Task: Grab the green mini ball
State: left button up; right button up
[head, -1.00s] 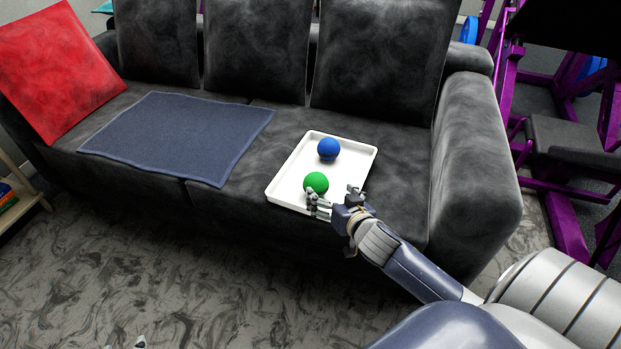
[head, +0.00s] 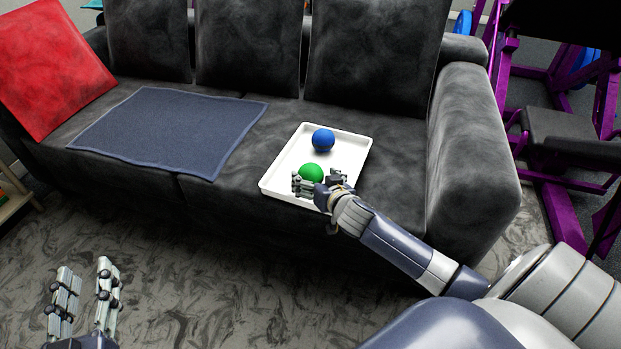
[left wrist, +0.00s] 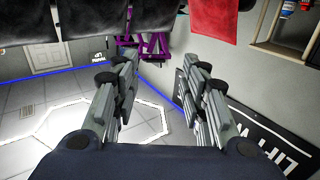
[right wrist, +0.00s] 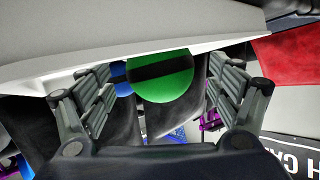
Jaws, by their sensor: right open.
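The green mini ball (head: 311,173) lies in the front part of a white tray (head: 277,172) on the sofa. My right gripper (head: 319,181) is open at the tray's front edge, its fingers on either side of the ball's near side.
A blue ball (head: 323,139) lies behind the green one in the tray. A dark blue cloth (head: 170,130) covers the seat to the left, beside a red cushion (head: 50,65). The sofa armrest (head: 475,150) rises at the right.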

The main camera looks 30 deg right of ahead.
jog(key=x, duration=0.2)
jog(key=shift+w+f+b, duration=0.2)
jog(key=shift+w+b, duration=0.05)
jog(key=shift+b, duration=0.15)
pick_arm(q)
jog(key=r+t, duration=0.2)
jog(key=r, duration=0.1)
jog(key=r+h, duration=0.1)
jog(key=r, duration=0.1)
jog(key=shift+s+d+t, duration=0.2)
jog(key=shift+d+t, duration=0.05)
jog(key=shift+t, duration=0.15)
pick_arm(e)
jog(key=c, duration=1)
